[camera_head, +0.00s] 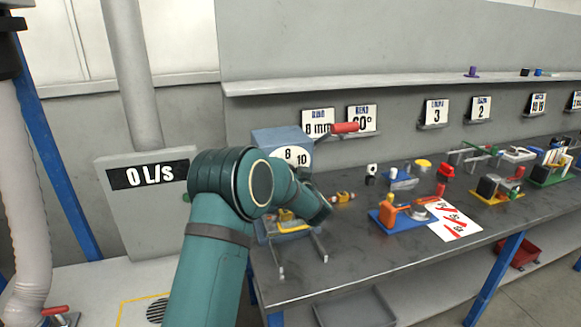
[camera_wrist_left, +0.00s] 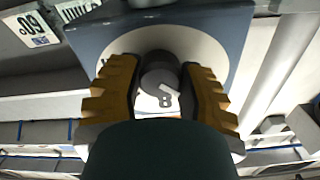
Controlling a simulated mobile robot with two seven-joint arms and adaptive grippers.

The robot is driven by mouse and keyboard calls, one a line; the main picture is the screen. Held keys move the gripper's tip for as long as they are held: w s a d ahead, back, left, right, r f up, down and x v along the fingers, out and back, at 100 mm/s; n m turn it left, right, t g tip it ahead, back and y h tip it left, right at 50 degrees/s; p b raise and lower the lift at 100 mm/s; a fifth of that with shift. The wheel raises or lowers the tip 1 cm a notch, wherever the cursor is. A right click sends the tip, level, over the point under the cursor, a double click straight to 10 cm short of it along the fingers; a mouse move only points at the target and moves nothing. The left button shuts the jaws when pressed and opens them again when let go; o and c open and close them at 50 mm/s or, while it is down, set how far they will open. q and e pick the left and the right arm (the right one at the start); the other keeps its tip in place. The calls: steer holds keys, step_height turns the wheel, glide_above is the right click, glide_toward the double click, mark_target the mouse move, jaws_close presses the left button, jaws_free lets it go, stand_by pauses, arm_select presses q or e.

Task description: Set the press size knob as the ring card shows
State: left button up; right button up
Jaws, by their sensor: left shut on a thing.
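The blue press (camera_head: 283,137) stands at the left end of the bench. Its white round dial (camera_head: 276,155) shows an 8 and a 10; my arm covers its lower part. In the left wrist view, my left gripper's yellow fingers (camera_wrist_left: 160,88) are shut on the dark round knob (camera_wrist_left: 159,68) in front of the dial. An upside-down 8 shows between the fingers. The head view hides the knob and the fingertips behind my arm. The card reading 8 mm (camera_head: 318,121) stands behind the press; its small heading is blurred. My right gripper is not in view.
A 60° card (camera_head: 362,117) stands right of the 8 mm card, near a red handle (camera_head: 345,127). Small tools and a blue-based fixture (camera_head: 391,221) lie right along the bench (camera_head: 350,255).

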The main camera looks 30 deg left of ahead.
arm_select(q)
steer(key=m+p, duration=0.3)
steer(key=p, duration=0.1)
steer(key=m+p, duration=0.2)
steer(key=shift+w+r+m+p, duration=0.1)
steer(key=shift+r+m+p, duration=0.2)
steer(key=shift+r+p, duration=0.05)
steer(key=m+p, duration=0.2)
steer(key=m, duration=0.1)
steer(key=shift+f+p, duration=0.1)
steer(key=shift+p, duration=0.2)
steer(key=shift+m+p, duration=0.3)
steer(key=shift+m, duration=0.2)
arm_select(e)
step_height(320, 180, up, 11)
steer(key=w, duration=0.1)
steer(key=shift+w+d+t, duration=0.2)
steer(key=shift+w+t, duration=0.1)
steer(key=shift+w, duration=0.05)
arm_select(q)
steer(key=o, duration=1.2)
steer(key=shift+f, duration=0.1)
steer(key=shift+d+f, duration=0.1)
steer(key=shift+f, duration=0.1)
